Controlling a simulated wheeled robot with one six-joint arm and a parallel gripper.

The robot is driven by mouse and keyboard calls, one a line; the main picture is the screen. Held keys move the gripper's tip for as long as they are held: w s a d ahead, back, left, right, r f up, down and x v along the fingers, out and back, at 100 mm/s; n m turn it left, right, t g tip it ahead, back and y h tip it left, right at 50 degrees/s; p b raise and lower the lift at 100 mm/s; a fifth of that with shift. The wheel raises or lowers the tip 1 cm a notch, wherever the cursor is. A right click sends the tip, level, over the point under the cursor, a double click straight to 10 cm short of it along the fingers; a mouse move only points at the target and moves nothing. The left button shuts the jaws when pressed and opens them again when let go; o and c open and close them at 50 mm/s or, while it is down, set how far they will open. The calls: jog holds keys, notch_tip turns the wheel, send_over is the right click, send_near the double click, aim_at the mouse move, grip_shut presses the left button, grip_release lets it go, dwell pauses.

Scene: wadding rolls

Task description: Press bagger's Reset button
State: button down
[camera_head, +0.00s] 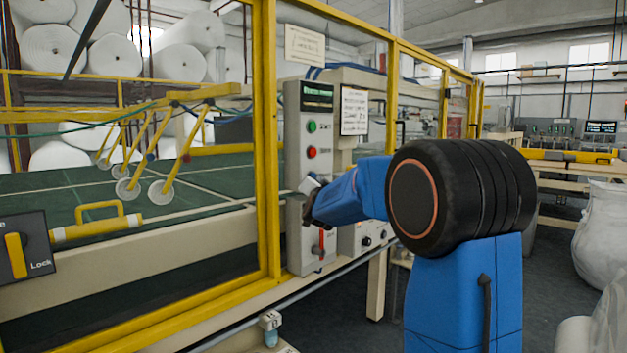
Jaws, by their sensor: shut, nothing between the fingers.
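A red lever switch (321,240) sits lower on the panel. I cannot read a Reset label on any button. My gripper (308,214) is shut and empty, at the end of my blue arm, in front of the panel below the red button. My gripper and wrist hide the panel's middle part. I cannot tell whether the gripper touches it.
A yellow guard frame (266,140) runs along the machine just left of the panel. A Lock switch box (25,250) is at the far left. A small grey box with knobs (366,238) sits right of the panel. White bags (603,225) stand at the right. Dark floor lies between.

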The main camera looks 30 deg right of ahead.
jog(key=shift+w+a, duration=0.15)
jog(key=shift+w, duration=0.3)
dwell(0.7)
jog(key=shift+s, duration=0.1)
jog(key=shift+s+d, duration=0.25)
jog(key=shift+s, duration=0.5)
jog(key=s, duration=0.1)
jog(key=s+d, duration=0.1)
jog(key=s, duration=0.2)
jog(key=shift+s+d, duration=0.35)
jog(key=shift+d, duration=0.05)
dwell(0.9)
